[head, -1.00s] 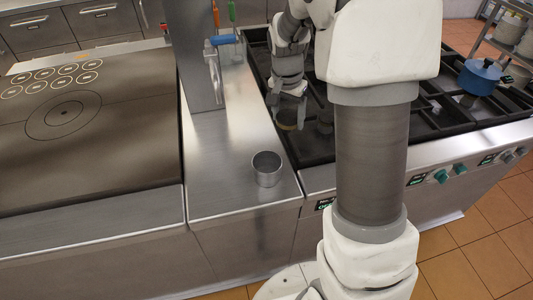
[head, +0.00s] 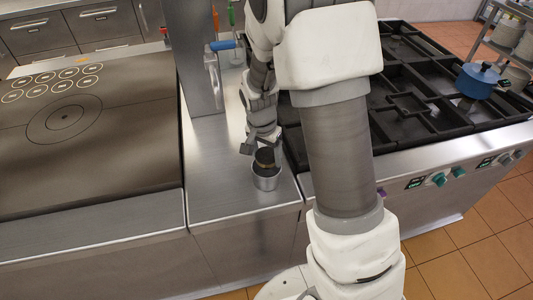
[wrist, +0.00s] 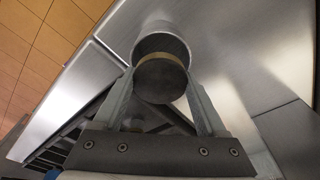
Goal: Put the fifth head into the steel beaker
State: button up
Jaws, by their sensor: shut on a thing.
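The steel beaker (head: 266,182) stands upright on the steel strip between the flat griddle and the black hob. My gripper (head: 262,146) is directly over it, pointing down, and is shut on the head (head: 265,158), a dark round piece with a brass-coloured band. In the wrist view the head (wrist: 160,80) sits between both fingertips and overlaps the mouth of the beaker (wrist: 163,30), covering part of its opening. The head is at or just above the rim; I cannot tell whether its lower edge is inside. The bottom of the beaker is hidden.
The black hob (head: 415,105) with raised grates lies right of the strip, with a blue pot (head: 479,79) on it. A steel column (head: 199,60) rises behind the strip, with a blue-handled tool (head: 222,45) beside it. The griddle (head: 90,150) at left is clear.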

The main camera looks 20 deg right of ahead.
aim_at(264, 159)
jog(key=shift+f+b, duration=0.6)
jog(key=o, duration=1.6)
jog(key=shift+c, duration=0.2)
jog(key=shift+r+p, duration=0.45)
notch_tip(264, 159, up, 12)
jog(key=s+a+r, duration=0.1)
jog(key=s+r+n+t, duration=0.2)
jog(key=s+r+n, duration=0.2)
jog(key=s, duration=0.5)
jog(key=s+d+r+n+t+y, duration=0.1)
jog(key=s+r+n, duration=0.4)
jog(key=s, duration=0.5)
notch_tip(264, 159, up, 2)
jog(key=shift+s+r+t, duration=0.2)
jog(key=shift+t, duration=0.5)
